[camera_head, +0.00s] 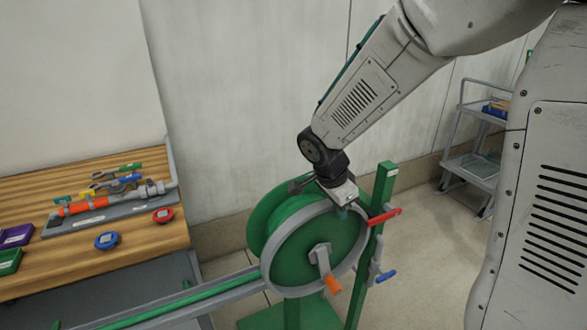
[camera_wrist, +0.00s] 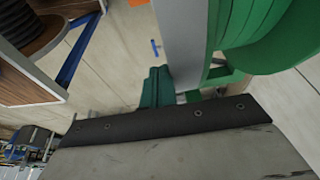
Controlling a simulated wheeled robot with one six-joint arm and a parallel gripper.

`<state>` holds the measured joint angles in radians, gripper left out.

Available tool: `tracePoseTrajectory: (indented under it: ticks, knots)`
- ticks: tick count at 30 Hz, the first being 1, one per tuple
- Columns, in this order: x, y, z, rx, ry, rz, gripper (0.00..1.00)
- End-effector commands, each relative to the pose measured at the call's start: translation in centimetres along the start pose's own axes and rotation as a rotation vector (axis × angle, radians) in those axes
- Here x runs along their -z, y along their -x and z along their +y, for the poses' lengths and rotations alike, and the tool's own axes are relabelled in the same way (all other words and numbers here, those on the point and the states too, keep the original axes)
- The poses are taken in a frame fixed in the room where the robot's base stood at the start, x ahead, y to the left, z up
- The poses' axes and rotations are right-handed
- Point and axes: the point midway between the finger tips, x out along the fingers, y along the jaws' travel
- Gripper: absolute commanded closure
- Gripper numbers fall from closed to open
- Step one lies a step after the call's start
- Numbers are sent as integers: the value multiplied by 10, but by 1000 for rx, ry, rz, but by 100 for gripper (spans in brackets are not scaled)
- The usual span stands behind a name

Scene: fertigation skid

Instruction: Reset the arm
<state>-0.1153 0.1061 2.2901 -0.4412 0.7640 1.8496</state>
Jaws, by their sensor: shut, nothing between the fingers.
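My arm comes down from the upper right in the head view. My gripper (camera_head: 343,211) is at the upper right rim of a green hose reel (camera_head: 290,215), in front of its green post (camera_head: 384,185). I cannot tell whether it touches the reel. The fingers are small and partly hidden there. In the wrist view the gripper's teal fingers (camera_wrist: 157,88) are together with nothing between them. The reel's green drum (camera_wrist: 245,35) and grey rim (camera_wrist: 180,40) are close beside them.
A red lever (camera_head: 384,216) and a blue-handled valve (camera_head: 385,276) sit on the post side. An orange-handled crank (camera_head: 333,285) is on the reel's front. A wooden bench (camera_head: 110,255) with pipe parts stands left. A grey cart (camera_head: 470,165) stands at the back right, with open floor before it.

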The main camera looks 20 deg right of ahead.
Motion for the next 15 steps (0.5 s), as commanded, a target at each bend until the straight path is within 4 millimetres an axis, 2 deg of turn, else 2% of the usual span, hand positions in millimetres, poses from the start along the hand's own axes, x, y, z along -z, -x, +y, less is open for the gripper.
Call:
tracePoseTrajectory:
  ticks: [4, 8, 11, 15]
  knots:
    - [0, 0, 0, -2, 41, 1, 100]
    - [-1, -1, 11, -45, 228, -9, 100]
    - [-4, 2, 34, -104, 456, -47, 100]
    - [-3, 32, 75, -120, 777, -129, 100]
